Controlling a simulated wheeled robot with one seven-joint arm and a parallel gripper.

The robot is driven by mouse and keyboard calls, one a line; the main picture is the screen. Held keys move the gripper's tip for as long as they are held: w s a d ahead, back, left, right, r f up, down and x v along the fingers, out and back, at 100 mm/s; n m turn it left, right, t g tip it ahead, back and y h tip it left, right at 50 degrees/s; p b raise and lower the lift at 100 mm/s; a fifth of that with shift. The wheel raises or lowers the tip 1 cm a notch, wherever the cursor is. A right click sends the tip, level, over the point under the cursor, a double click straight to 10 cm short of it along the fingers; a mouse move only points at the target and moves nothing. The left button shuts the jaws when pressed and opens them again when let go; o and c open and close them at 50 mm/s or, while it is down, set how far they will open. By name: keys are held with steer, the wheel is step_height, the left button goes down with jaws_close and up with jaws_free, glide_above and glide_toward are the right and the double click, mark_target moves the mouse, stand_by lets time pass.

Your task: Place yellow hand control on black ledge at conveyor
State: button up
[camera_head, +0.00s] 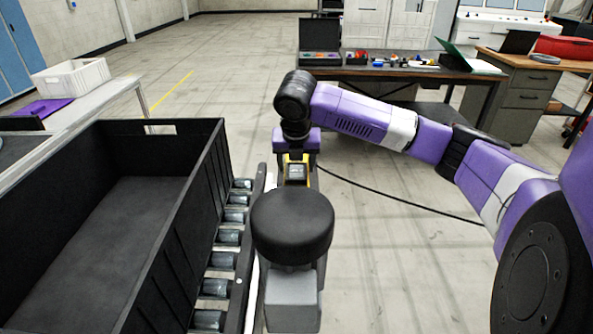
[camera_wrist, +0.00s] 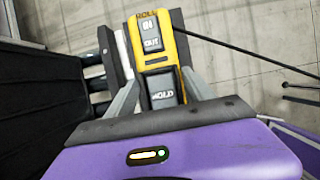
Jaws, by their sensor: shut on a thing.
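In the head view my purple gripper (camera_head: 297,140) hangs above the control beside the conveyor. A long black edge strip, seemingly the ledge (camera_head: 240,287), runs along the conveyor's right side. The control is close to this strip. I cannot tell whether they touch.
A black round-topped thing with a grey body (camera_head: 291,225) is in front of the control. A black cable (camera_head: 400,195) runs right over open floor. Workbenches (camera_head: 400,72) stand at the back.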

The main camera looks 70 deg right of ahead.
steer(key=shift+f, duration=1.15)
steer(key=shift+f, duration=0.15)
steer(key=o, duration=1.8)
steer(key=b+v, duration=0.1)
steer(key=v, duration=1.1)
steer(key=shift+s, duration=0.1)
